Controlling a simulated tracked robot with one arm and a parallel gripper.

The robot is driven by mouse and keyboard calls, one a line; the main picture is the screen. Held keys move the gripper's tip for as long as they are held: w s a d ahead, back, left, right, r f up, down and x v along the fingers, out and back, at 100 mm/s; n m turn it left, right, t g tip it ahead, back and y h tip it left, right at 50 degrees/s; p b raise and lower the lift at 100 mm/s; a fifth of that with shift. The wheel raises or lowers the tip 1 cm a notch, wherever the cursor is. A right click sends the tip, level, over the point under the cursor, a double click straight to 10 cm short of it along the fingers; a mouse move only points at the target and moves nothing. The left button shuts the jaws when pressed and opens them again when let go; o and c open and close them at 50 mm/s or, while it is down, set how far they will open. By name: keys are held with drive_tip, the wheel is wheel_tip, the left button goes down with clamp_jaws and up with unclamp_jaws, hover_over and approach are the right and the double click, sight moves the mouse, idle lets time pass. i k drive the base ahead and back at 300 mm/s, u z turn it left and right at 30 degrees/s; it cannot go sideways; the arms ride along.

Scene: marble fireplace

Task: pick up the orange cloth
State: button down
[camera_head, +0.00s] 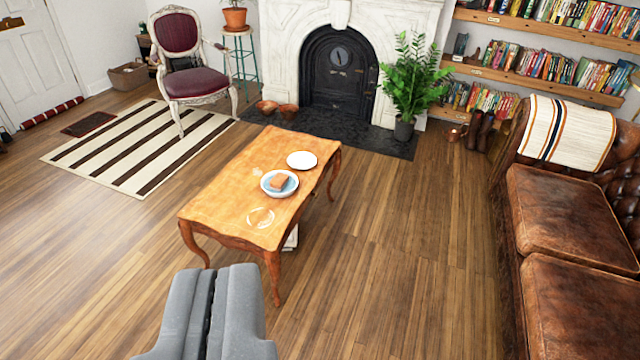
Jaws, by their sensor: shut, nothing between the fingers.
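A small orange-brown piece (279,182), which looks like the orange cloth, lies in a blue-and-white dish (279,190). The dish stands on the wooden coffee table (222,198), near its middle. A white plate (301,160) lies just behind it on the same table. My gripper (220,270) is at the bottom of the picture, in front of the table's near end and well apart from the cloth. Its two grey fingers are shut with nothing between them.
A brown leather sofa (575,290) with a striped throw (568,130) stands at the right. A burgundy chair (187,83) stands on a striped rug (135,165) at the back left. A potted plant (410,80) stands by the fireplace (270,45). Bare floor lies between table and sofa.

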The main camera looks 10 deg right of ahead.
sight(280, 179)
drive_tip(key=z, duration=0.1)
drive_tip(key=i, duration=1)
drive_tip(key=u, duration=0.05)
